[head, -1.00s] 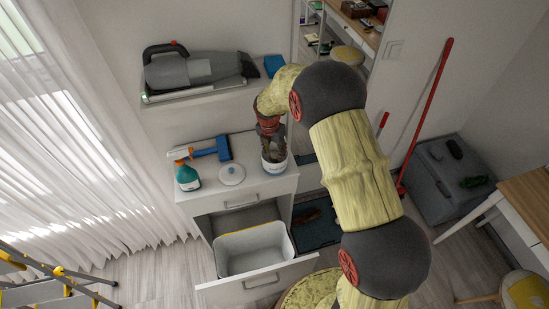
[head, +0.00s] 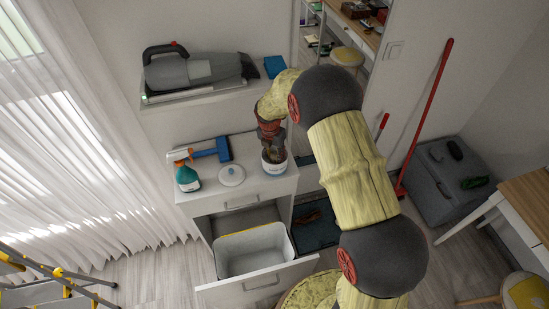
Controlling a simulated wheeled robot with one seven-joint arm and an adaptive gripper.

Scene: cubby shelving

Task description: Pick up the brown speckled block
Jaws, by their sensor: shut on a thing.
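My gripper (head: 273,146) points down at the mouth of a white tub with a blue label (head: 273,167), on the right of the white cabinet top. It is shut on a small brownish thing (head: 274,156), which I take for the brown speckled block. The thing shows at the tub's mouth, small and partly hidden by my fingers. I cannot tell whether it touches the tub.
On the cabinet top (head: 245,193) are a teal spray bottle (head: 187,178), a blue-headed tool (head: 220,149) and a round white lid (head: 231,175). An open drawer below holds a grey bin (head: 252,262). A shelf above bears a handheld vacuum (head: 195,72).

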